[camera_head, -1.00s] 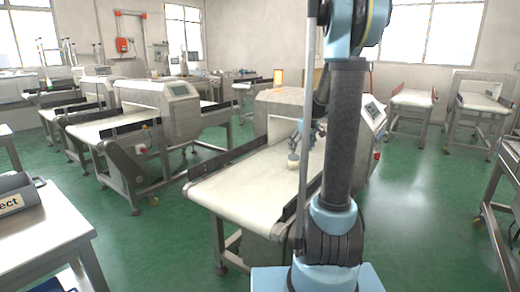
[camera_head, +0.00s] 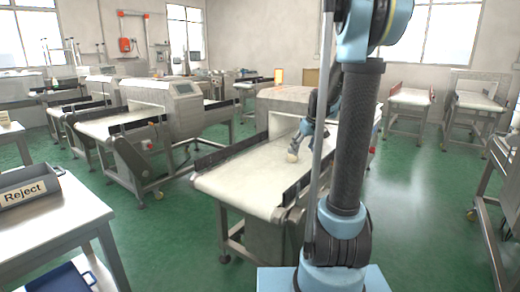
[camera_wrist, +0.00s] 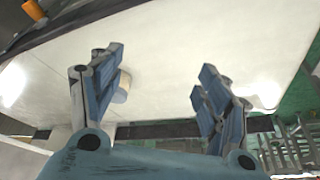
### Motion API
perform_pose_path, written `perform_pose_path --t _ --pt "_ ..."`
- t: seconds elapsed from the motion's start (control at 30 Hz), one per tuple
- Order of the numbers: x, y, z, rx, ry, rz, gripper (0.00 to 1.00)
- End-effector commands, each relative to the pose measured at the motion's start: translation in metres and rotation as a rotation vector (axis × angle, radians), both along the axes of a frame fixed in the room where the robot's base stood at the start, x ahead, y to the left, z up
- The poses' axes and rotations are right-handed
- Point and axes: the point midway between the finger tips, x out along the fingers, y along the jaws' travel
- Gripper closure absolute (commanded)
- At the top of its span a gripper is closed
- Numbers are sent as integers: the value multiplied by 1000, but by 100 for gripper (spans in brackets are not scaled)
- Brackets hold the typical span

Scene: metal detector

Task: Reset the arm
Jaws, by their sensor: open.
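My arm (camera_head: 357,140) stands up in front of the middle conveyor (camera_head: 237,182) and reaches over its pale belt. My gripper (camera_head: 297,143) is low over the belt in the head view, partly hidden by my arm. In the wrist view my gripper (camera_wrist: 157,78) has its two blue-grey fingers spread wide, with nothing between them. A small cream cylinder (camera_head: 292,156) is on the belt just by the gripper. In the wrist view the cylinder (camera_wrist: 122,87) shows beside the left finger, partly hidden behind it. I cannot tell whether they touch.
A grey bin marked "Reject" (camera_head: 33,191) sits on a white table (camera_head: 62,222) at the left, with a blue tray (camera_head: 62,278) below. Other conveyor detectors (camera_head: 160,108) stand behind and to the right. Green floor (camera_head: 405,225) is clear to the right of my arm.

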Motion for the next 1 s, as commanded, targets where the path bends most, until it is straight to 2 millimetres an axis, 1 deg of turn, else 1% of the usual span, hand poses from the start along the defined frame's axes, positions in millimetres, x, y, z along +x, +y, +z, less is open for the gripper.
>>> perform_pose_path --t 0.17,0.27,0.53,0.77,1.0 --pt "-29 4 5 -1 13 -22 30" --pt "-51 6 7 -2 24 -41 30" --pt "-128 10 7 -9 61 -110 30" --pt "-191 13 -3 -17 92 -171 30" --pt "-254 13 -23 -27 119 -234 30"
